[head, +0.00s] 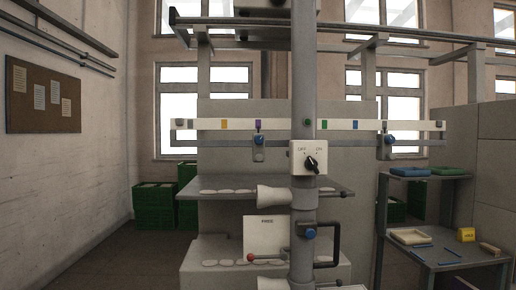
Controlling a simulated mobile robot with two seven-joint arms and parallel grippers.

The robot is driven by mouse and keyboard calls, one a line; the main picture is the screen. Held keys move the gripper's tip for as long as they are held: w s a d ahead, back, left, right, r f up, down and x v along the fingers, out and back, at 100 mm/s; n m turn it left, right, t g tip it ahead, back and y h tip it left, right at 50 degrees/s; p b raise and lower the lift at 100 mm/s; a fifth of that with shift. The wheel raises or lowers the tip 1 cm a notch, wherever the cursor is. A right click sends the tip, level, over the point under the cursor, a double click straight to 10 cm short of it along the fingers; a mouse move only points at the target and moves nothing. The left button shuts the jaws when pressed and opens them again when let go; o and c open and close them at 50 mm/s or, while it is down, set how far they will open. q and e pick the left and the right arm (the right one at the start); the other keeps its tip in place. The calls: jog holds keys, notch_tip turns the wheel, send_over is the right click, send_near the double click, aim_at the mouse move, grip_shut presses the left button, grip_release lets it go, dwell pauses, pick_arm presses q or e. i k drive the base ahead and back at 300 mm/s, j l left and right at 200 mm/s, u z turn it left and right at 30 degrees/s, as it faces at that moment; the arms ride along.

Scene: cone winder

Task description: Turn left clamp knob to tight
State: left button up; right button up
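A blue knob (259,140) sits on a small dark clamp on the grey rail, left of the central post; I take it to be the left clamp knob. A similar blue knob (389,140) is on the rail to the right of the post. A third blue knob (311,233) is on the post itself, beside a dark handle. The knobs are too small for me to read whether they are loose or tight. Neither of my grippers shows in the head view.
The grey post (303,85) stands in the middle with an OFF/ON switch box (308,158). A white strip with coloured marks (340,125) runs above the rail. A shelf (225,188) with pale discs lies below. Green crates (154,205) stand left; a dark rack (425,248) stands right.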

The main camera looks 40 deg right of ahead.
aim_at(259, 140)
jog(key=z, duration=0.4)
jog(key=i+z, duration=0.1)
jog(key=z, duration=0.3)
jog(key=j+z, duration=0.1)
jog(key=z, duration=0.65)
jog(key=i+j+z, duration=0.15)
jog(key=j+z, duration=0.25)
jog(key=i+j+z, duration=0.1)
jog(key=j+z, duration=0.65)
jog(key=j, duration=0.5)
jog(key=j+z, duration=0.2)
jog(key=j, duration=0.65)
